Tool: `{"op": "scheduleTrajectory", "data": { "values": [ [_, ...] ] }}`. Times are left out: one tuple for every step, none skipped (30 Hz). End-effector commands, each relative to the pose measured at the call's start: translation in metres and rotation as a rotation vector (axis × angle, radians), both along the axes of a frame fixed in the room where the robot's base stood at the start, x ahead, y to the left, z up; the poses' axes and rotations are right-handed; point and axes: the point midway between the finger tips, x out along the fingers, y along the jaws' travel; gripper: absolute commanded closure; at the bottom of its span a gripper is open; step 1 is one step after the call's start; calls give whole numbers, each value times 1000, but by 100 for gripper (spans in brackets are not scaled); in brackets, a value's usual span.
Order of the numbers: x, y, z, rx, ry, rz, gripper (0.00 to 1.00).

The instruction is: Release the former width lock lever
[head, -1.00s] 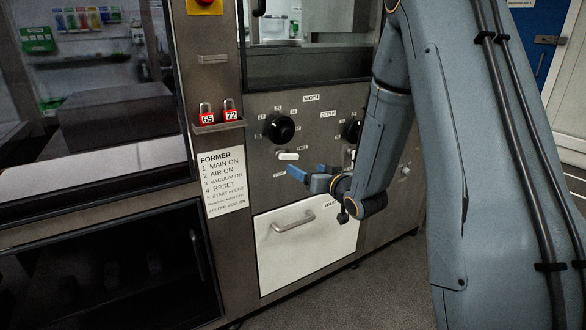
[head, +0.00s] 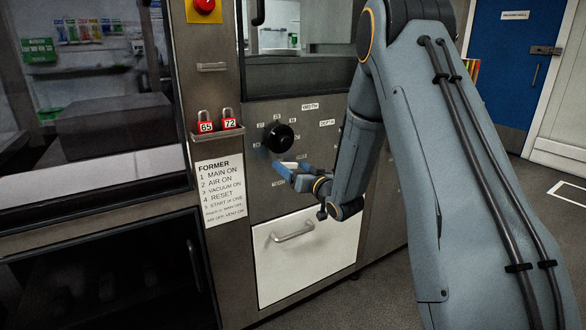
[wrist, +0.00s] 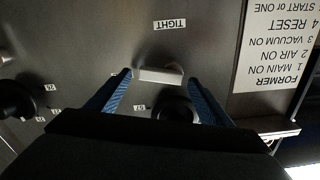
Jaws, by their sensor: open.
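The white width lock lever (wrist: 160,75) lies across the panel in the wrist view, between the tips of my two blue fingers. In the head view the lever (head: 290,165) is partly hidden by my gripper (head: 281,170). My gripper is open, and the wrist view shows its fingers (wrist: 160,84) on either side of the lever with gaps. Whether a finger touches it I cannot tell. The black width knob (head: 279,137) is above the lever. A TIGHT label (wrist: 170,24) is on the panel in the wrist view, which appears upside down.
The depth knob (wrist: 18,100) is to one side in the wrist view. A white drawer front with a handle (head: 293,233) is below. A small shelf with two red-labelled padlocks (head: 216,122) and the FORMER instruction sheet (head: 220,190) are to the left.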

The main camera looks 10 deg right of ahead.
Motion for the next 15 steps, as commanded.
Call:
{"op": "scheduleTrajectory", "data": {
  "values": [
    [0, 0, 0, 0, 0, 0, 27],
    [0, 0, 0, 0, 0, 0, 27],
    [0, 0, 0, 0, 0, 0, 27],
    [0, 0, 0, 0, 0, 0, 27],
    [0, 0, 0, 0, 0, 0, 27],
    [0, 0, 0, 0, 0, 0, 30],
    [0, 0, 0, 0, 0, -1, 35],
    [0, 0, 0, 0, 0, -1, 40],
    [0, 0, 0, 0, 0, -1, 47],
    [0, 0, 0, 0, 0, -1, 52],
    [0, 0, 0, 0, 0, -1, 57],
    [0, 0, 0, 0, 0, -1, 64],
    [0, 0, 0, 0, 0, -1, 68],
    [0, 0, 0, 0, 0, -1, 68],
    [0, 0, 0, -3, -1, -1, 68]
  ]
}}
